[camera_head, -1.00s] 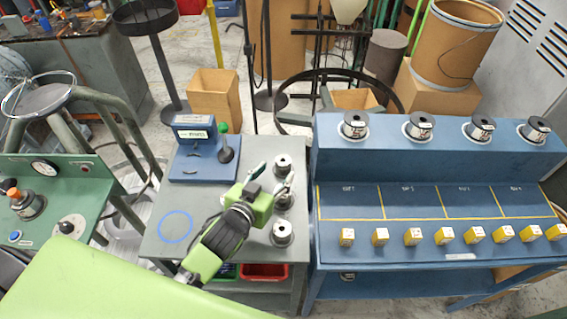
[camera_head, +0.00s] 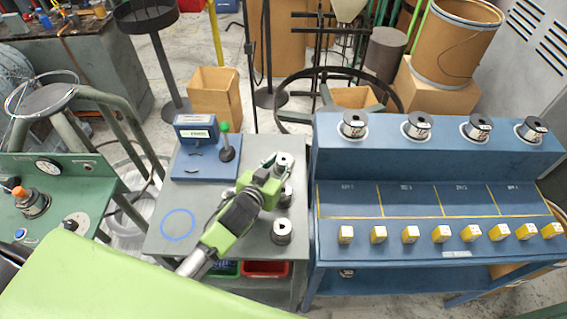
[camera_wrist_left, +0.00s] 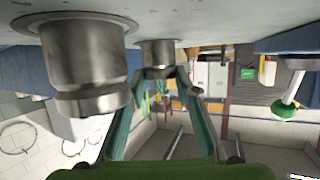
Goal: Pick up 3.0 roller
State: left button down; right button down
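Several silver rollers stand in a row along the right side of the grey table. They are the far roller (camera_head: 283,161), the middle roller (camera_head: 286,196) and the near roller (camera_head: 282,231). I cannot read any size marking on them. My left gripper (camera_head: 275,168) is at the far roller, with one finger on each side of it. In the left wrist view, which looks upside down, the far roller (camera_wrist_left: 158,54) sits between the teal fingertips. I cannot tell whether they touch it. The middle roller (camera_wrist_left: 82,55) looms close beside one finger. My right gripper is not in view.
A blue device with a green-knobbed lever (camera_head: 205,150) stands behind left on the grey table (camera_head: 160,205). A blue circle (camera_head: 177,225) marks a clear area. The blue bench (camera_head: 420,200) at right holds wire spools and yellow boxes. A red bin (camera_head: 265,269) sits below the table.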

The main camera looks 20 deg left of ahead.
pick_arm(q)
jog(key=shift+r, duration=0.1)
jog(key=shift+r, duration=0.15)
